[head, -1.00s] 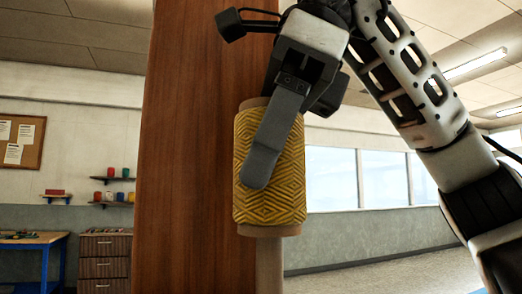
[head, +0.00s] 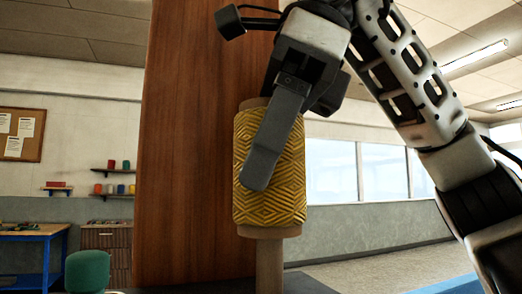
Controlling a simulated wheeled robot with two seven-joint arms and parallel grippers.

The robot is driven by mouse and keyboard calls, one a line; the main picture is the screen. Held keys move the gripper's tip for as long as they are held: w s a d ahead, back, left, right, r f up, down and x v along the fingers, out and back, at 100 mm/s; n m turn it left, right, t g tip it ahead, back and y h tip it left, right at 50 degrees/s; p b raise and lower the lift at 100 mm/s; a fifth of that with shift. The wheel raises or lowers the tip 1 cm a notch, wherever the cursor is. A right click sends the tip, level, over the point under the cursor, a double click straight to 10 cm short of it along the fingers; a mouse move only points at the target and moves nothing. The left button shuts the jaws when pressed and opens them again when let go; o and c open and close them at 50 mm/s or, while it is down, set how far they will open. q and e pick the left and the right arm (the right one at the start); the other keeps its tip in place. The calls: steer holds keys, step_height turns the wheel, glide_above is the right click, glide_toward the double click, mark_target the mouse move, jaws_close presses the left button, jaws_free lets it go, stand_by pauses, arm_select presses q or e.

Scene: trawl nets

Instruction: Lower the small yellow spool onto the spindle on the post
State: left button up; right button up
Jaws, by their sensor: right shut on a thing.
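The small yellow spool (head: 285,205) is upright in the middle of the head view, with a yellow patterned winding and tan ends. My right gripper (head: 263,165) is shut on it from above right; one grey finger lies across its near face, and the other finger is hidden. The tan spindle (head: 269,265) stands directly below the spool, in line with it. Whether the spindle's top is inside the spool cannot be seen. The wooden post (head: 190,150) rises tall behind them. My left gripper is not in view.
A dark surface (head: 305,283) lies at the foot of the spindle. A green rounded object (head: 87,270) is at lower left. A blue-framed table (head: 30,250), a drawer cabinet (head: 107,240) and wall shelves (head: 112,195) are farther back. Open floor shows at right.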

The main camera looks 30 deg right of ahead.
mark_target(261, 219)
step_height(261, 219, down, 2)
steer(key=shift+f+b, duration=0.15)
steer(key=shift+b, duration=0.65)
steer(key=shift+f+b, duration=0.55)
steer(key=shift+f, duration=0.15)
steer(key=shift+f+b, duration=0.35)
steer(key=shift+f, duration=0.1)
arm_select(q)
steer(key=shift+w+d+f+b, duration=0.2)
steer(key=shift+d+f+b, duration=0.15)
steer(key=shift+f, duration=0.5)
arm_select(e)
steer(key=shift+f, duration=0.4)
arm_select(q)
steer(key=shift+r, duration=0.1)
arm_select(e)
steer(key=o, duration=1.1)
steer(key=shift+r, duration=0.1)
